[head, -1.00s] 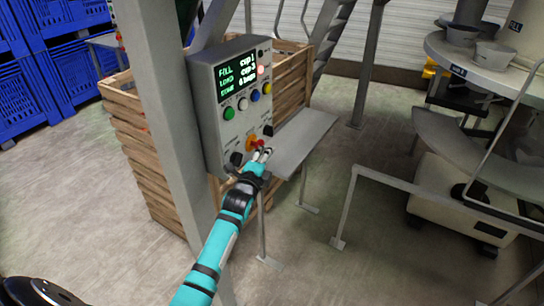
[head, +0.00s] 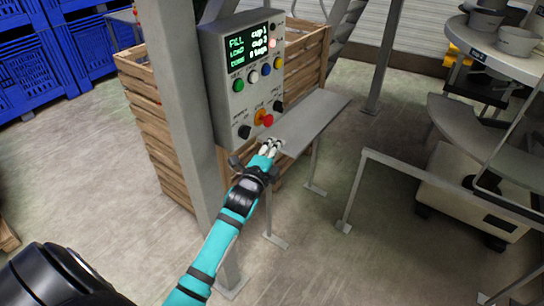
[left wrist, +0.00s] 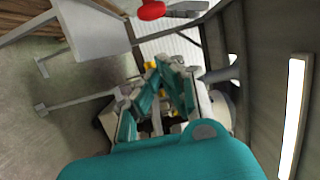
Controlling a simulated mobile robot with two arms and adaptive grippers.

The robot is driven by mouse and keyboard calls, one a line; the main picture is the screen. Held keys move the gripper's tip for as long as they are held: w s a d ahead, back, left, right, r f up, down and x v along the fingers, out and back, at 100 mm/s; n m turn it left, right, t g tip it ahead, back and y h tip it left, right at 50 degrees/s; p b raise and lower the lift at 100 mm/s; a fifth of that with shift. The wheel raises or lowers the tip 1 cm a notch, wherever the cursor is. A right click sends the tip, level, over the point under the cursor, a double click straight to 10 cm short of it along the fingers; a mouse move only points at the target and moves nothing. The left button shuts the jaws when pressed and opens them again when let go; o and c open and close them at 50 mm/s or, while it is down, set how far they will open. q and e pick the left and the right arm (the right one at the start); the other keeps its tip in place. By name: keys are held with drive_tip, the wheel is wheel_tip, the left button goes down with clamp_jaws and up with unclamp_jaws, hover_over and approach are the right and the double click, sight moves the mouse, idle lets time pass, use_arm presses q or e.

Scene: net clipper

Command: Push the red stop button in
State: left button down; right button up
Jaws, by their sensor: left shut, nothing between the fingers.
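The red stop button (head: 267,120) is a round knob on an orange base, low on the front of the grey control box (head: 222,115). In the left wrist view the red knob (left wrist: 152,10) shows at the top edge. My left gripper (head: 272,147), on a teal arm, is shut and empty. Its fingertips are just below the button in the head view, apart from it, in front of the grey shelf. The fingers also show in the left wrist view (left wrist: 158,95). How deep the button sits I cannot tell. My right gripper is not in view.
Black knobs (head: 244,131) flank the button, and coloured buttons (head: 252,76) sit above under a lit screen (head: 249,45). A grey shelf (head: 310,120) juts out right of the box. A wooden crate (head: 160,140) stands behind, and a metal rail (head: 420,190) is at right.

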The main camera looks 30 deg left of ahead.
use_arm(q)
drive_tip(key=s, duration=0.1)
drive_tip(key=s+d, duration=0.1)
drive_tip(key=s, duration=0.1)
drive_tip(key=shift+r, duration=0.1)
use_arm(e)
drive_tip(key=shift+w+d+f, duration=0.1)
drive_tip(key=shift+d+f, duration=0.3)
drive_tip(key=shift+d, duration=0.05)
use_arm(q)
drive_tip(key=shift+s+d, duration=0.1)
